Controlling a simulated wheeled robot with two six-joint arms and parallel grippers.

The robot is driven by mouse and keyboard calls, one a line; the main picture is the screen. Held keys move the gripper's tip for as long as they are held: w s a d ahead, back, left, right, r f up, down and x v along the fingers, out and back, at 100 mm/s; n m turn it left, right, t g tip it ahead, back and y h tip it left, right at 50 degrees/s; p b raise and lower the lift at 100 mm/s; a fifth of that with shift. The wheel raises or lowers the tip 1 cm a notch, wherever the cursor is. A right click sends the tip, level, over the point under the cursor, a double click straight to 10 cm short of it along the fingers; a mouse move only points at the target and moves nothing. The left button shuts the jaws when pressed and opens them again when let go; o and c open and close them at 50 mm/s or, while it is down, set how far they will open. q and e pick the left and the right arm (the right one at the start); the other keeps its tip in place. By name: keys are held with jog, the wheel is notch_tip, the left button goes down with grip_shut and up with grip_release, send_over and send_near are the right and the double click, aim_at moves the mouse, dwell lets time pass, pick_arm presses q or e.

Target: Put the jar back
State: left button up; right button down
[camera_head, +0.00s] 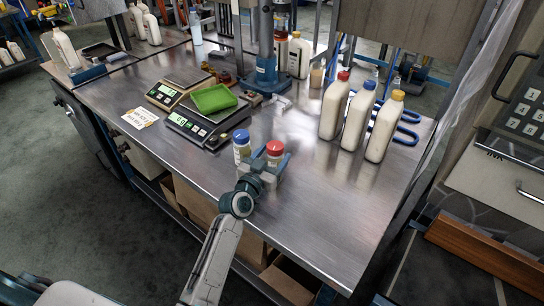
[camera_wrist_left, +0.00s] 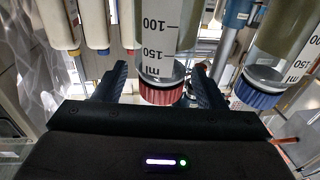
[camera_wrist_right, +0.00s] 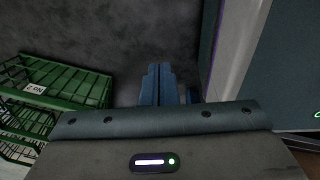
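A jar with a red lid (camera_head: 275,148) is near the front edge of the steel table, beside a jar with a blue lid (camera_head: 241,138). My left gripper (camera_head: 274,165) is at the red-lidded jar, with a finger on each side. In the left wrist view the red-lidded jar (camera_wrist_left: 161,70) is between the spread fingers (camera_wrist_left: 160,80), with a visible gap on at least one side. The blue-lidded jar (camera_wrist_left: 262,85) is right of them there. Whether the red-lidded jar touches the table is hidden. My right gripper (camera_wrist_right: 158,85) is shut and empty, over the floor.
Two scales (camera_head: 195,127) stand left of the jars, the nearer with a green tray (camera_head: 213,98). A card (camera_head: 140,118) lies left. A press (camera_head: 266,70) stands behind. Three white bottles (camera_head: 356,120) stand right. The table's front right is clear. A green crate (camera_wrist_right: 60,90) is near my right gripper.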

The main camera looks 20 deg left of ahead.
aim_at(273, 165)
pick_arm(q)
jog(key=shift+o, duration=0.9)
jog(key=shift+s+d+f, duration=0.1)
jog(key=shift+s+f, duration=0.05)
jog(key=shift+f, duration=0.45)
jog(key=shift+s+f, duration=0.1)
jog(key=shift+f, duration=0.5)
pick_arm(e)
jog(key=shift+f, duration=0.15)
jog(key=shift+d, duration=0.1)
pick_arm(q)
jog(key=s, duration=0.1)
jog(key=s+b, duration=0.1)
jog(key=s, duration=0.3)
jog(key=shift+a, duration=0.25)
jog(key=s, duration=0.1)
jog(key=s+a, duration=0.1)
jog(key=s, duration=0.1)
jog(key=s+r+b, duration=0.1)
jog(key=shift+s+a+r, duration=0.1)
jog(key=shift+s+a, duration=0.15)
jog(key=shift+a, duration=0.15)
jog(key=shift+s+r, duration=0.35)
pick_arm(e)
jog(key=shift+w+a+f, duration=0.3)
jog(key=shift+w+f, duration=0.3)
jog(key=shift+f, duration=0.1)
jog(key=shift+s+d, duration=0.1)
jog(key=shift+d, duration=0.15)
jog(key=shift+d, duration=0.35)
